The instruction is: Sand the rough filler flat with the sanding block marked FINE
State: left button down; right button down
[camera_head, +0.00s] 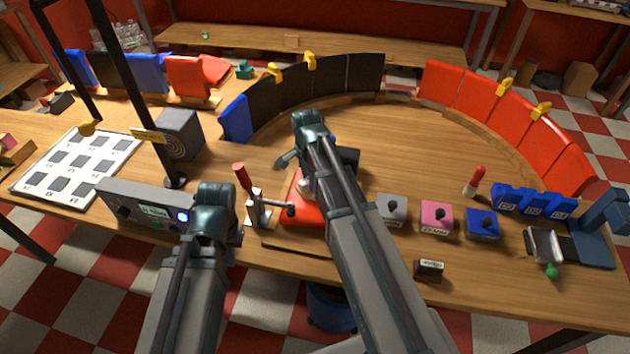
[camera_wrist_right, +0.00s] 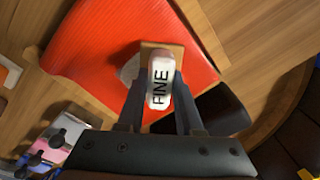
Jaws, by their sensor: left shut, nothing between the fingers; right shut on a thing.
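My right gripper (camera_wrist_right: 158,95) is shut on the white sanding block (camera_wrist_right: 161,72), whose upper face reads FINE. A tan base shows under the block. It is over the red panel (camera_wrist_right: 95,50); whether it touches the surface I cannot tell. A light grey patch, seemingly the filler (camera_wrist_right: 128,70), shows at the block's left edge, partly hidden by it. In the head view the red panel (camera_head: 302,212) lies on the front of the table, and my right arm covers much of it. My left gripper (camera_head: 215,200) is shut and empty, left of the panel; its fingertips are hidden.
A toggle clamp with a red handle (camera_head: 243,176) stands at the panel's left edge. Grey (camera_head: 391,207), pink (camera_head: 436,215) and blue (camera_head: 482,222) knobbed blocks stand to the right. A grey control box (camera_head: 130,203) is near my left arm. The table centre behind is clear.

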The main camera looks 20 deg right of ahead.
jog(key=shift+w+a, duration=0.5)
jog(key=shift+a, duration=0.35)
jog(key=shift+s+d, duration=0.1)
jog(key=shift+s+d+f, duration=0.1)
jog(key=shift+s+d, duration=0.4)
jog(key=shift+d, duration=0.3)
jog(key=shift+s+d, duration=0.45)
jog(key=shift+d, duration=0.3)
jog(key=shift+s+d, duration=0.1)
